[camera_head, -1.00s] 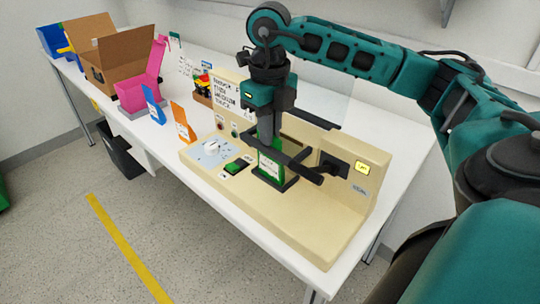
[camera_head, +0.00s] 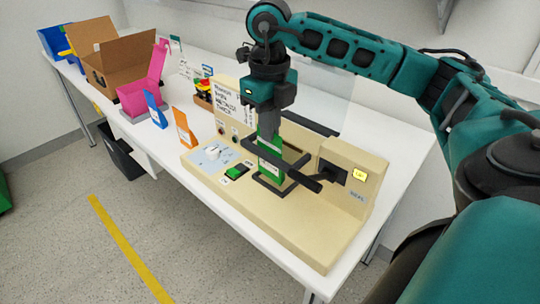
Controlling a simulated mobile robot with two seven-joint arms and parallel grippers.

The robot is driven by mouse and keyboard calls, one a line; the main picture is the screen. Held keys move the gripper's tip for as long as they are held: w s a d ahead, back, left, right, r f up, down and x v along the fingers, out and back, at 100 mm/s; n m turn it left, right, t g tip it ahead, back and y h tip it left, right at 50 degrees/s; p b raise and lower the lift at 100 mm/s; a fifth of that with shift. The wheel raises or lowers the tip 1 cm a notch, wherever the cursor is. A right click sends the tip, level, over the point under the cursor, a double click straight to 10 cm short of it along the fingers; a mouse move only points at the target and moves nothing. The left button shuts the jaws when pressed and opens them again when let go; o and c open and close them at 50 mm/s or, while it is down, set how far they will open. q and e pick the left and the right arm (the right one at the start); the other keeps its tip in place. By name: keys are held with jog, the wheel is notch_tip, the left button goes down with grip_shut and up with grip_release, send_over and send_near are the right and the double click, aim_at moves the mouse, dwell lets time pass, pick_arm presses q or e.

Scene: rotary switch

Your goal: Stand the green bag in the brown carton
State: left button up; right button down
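The green bag (camera_head: 268,165) with a white label stands upright in the beige machine, behind a dark horizontal bar that covers part of it. My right gripper (camera_head: 268,115) is directly above the bag, at its top. Its fingertips are small and partly hidden, so I cannot tell whether they hold the bag. The open brown carton (camera_head: 113,67) stands at the far left of the table with its flaps up; its inside is mostly hidden. My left gripper is out of view.
The beige machine (camera_head: 290,215) has a white rotary dial (camera_head: 212,153) and a green switch (camera_head: 236,171). A pink holder (camera_head: 134,98), blue bag (camera_head: 155,109) and orange bag (camera_head: 184,129) stand between machine and carton. A blue bin (camera_head: 50,41) is at the far left.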

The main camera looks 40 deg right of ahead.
jog(key=shift+r+p, duration=0.5)
jog(key=shift+r, duration=0.65)
jog(key=shift+r+p, duration=2.6)
jog(key=shift+r, duration=1.25)
jog(key=shift+a, duration=0.1)
